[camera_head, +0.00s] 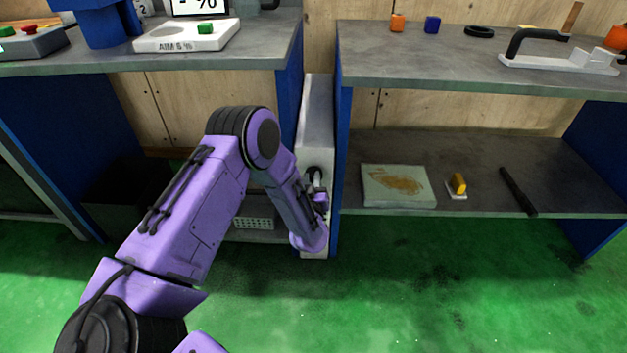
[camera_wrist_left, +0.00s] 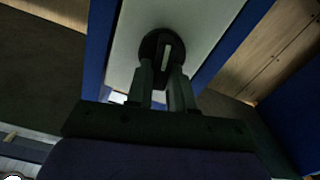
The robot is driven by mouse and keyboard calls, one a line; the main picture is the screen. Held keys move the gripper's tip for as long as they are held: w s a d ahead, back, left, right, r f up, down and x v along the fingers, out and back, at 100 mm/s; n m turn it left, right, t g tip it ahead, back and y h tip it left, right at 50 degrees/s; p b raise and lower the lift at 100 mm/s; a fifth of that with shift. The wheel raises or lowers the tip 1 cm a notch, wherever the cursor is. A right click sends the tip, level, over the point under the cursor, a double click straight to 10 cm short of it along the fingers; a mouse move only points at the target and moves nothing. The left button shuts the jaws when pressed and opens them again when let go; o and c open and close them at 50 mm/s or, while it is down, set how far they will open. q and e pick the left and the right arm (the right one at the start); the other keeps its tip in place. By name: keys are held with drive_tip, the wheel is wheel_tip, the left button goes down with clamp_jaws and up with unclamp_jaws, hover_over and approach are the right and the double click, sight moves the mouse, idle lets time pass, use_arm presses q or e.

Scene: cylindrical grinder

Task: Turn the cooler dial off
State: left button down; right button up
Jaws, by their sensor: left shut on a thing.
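The cooler dial (camera_wrist_left: 152,44) is a round black knob with a pale bar across it, on the white front of the narrow cooler (camera_head: 317,110). In the left wrist view the bar stands near upright, slightly tilted. My left gripper (camera_wrist_left: 162,75) is shut on the dial, one finger on each side of the bar. In the head view my purple left arm reaches down to the cooler, and the dial (camera_head: 314,173) shows just above the gripper (camera_head: 318,190), partly hidden by it. My right gripper is not in view.
The cooler stands in a narrow gap between two blue-sided workbenches. The right bench (camera_head: 470,60) has a lower shelf (camera_head: 470,165) with a stained board (camera_head: 398,186), a yellow-handled brush (camera_head: 458,185) and a black rod (camera_head: 517,191). Green floor (camera_head: 450,290) lies open in front.

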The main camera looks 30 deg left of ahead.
use_arm(q)
drive_tip(key=n, duration=0.4)
drive_tip(key=shift+s+a+f+n, duration=0.15)
drive_tip(key=shift+n, duration=0.15)
drive_tip(key=n+b, duration=0.3)
drive_tip(key=n, duration=0.6)
drive_tip(key=f+n+b, duration=0.1)
drive_tip(key=n+b, duration=0.3)
drive_tip(key=n, duration=0.6)
drive_tip(key=f+n+b, duration=0.1)
drive_tip(key=n+b, duration=0.2)
drive_tip(key=n, duration=0.6)
drive_tip(key=shift+w+d+f+b, duration=0.2)
drive_tip(key=shift+d+f+b, duration=0.05)
drive_tip(key=shift+d+b, duration=0.15)
drive_tip(key=shift+n, duration=0.4)
drive_tip(key=c, duration=1.1)
unclamp_jaws()
